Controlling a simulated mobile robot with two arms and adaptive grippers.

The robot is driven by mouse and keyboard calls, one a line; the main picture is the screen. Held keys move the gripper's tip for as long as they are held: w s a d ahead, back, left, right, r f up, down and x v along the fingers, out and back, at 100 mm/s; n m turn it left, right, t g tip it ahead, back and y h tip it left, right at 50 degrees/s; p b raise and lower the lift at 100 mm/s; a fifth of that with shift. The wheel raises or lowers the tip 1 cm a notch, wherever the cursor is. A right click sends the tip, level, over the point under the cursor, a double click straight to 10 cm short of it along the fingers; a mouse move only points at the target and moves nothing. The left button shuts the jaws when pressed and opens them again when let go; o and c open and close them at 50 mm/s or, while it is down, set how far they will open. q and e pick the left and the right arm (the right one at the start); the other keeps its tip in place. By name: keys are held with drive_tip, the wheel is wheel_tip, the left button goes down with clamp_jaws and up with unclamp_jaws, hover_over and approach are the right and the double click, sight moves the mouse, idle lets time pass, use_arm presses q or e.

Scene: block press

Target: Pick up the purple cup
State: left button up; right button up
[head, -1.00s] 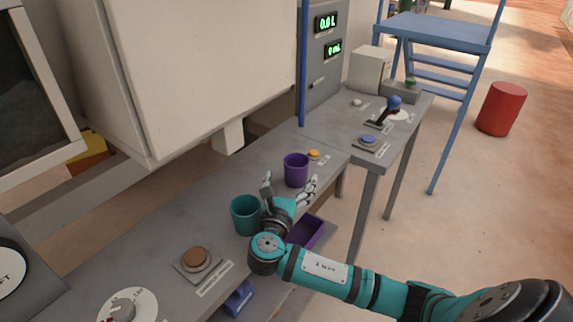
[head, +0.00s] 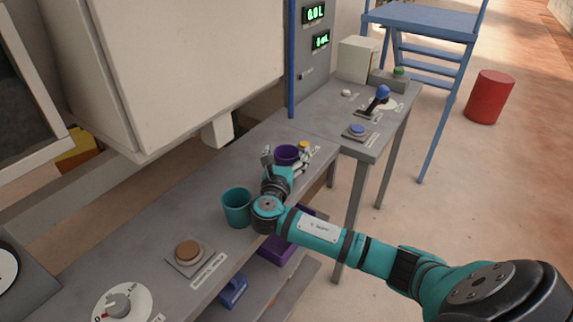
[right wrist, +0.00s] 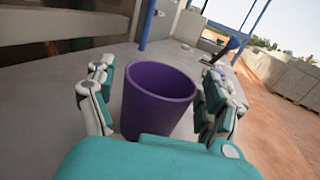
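The purple cup (head: 287,153) stands upright on the grey bench, partly hidden behind my right gripper in the head view. My right gripper (head: 288,160) is open, with one finger on each side of the cup. In the right wrist view the purple cup (right wrist: 158,98) sits between the two spread fingers of the right gripper (right wrist: 158,105). A gap shows at the left finger; the right finger is close to the cup, and I cannot tell if it touches. My left gripper is not in view.
A teal cup (head: 237,208) stands on the bench just left of my right wrist. A yellow button (head: 304,145) is behind the purple cup. A brown button (head: 188,251) and a dial (head: 120,304) lie nearer. A purple bin (head: 278,250) is below the bench edge.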

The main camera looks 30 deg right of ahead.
drive_tip(key=c, duration=0.9)
